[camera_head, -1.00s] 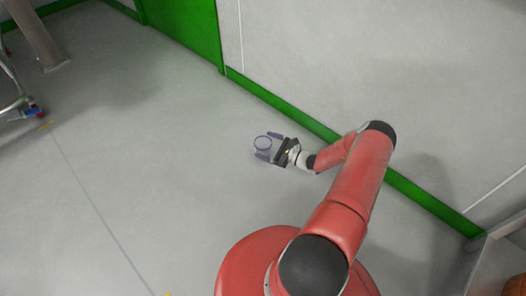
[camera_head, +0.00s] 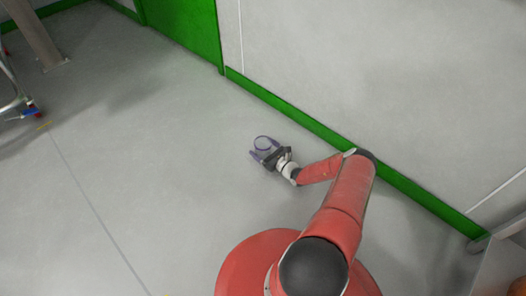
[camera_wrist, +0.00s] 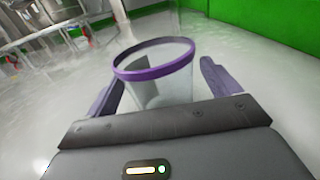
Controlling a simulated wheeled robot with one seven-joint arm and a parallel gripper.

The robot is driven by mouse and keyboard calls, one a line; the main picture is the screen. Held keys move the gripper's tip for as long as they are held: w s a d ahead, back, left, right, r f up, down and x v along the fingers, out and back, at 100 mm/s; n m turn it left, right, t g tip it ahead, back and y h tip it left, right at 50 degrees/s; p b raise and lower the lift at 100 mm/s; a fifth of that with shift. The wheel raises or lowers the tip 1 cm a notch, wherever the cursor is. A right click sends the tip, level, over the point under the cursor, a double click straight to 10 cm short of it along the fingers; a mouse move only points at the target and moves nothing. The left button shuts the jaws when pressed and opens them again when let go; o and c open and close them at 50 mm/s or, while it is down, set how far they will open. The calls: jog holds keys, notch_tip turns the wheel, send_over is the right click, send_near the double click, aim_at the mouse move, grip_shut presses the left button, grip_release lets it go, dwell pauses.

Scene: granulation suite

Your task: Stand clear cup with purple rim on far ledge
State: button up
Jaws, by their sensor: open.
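The clear cup with the purple rim (camera_wrist: 155,72) stands upright in the wrist view, its mouth facing up, between the two spread fingers of my gripper (camera_wrist: 160,85). In the head view the cup (camera_head: 263,143) shows as a purple ring at my gripper (camera_head: 265,156). The gripper is open, with a finger on each side of the cup and a visible gap on the right side. The cup's lower part is hidden behind the gripper body. I cannot tell what is under the cup. No far ledge can be made out clearly.
A pale wall with a green base strip (camera_head: 290,108) runs behind the arm. A green door panel (camera_head: 185,30) is at the top. A wheeled metal frame (camera_head: 15,100) and a post (camera_head: 35,35) stand at the left. The grey floor (camera_head: 150,150) between is clear.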

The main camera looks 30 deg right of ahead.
jog(key=shift+w, duration=0.25)
jog(key=c, duration=1.1)
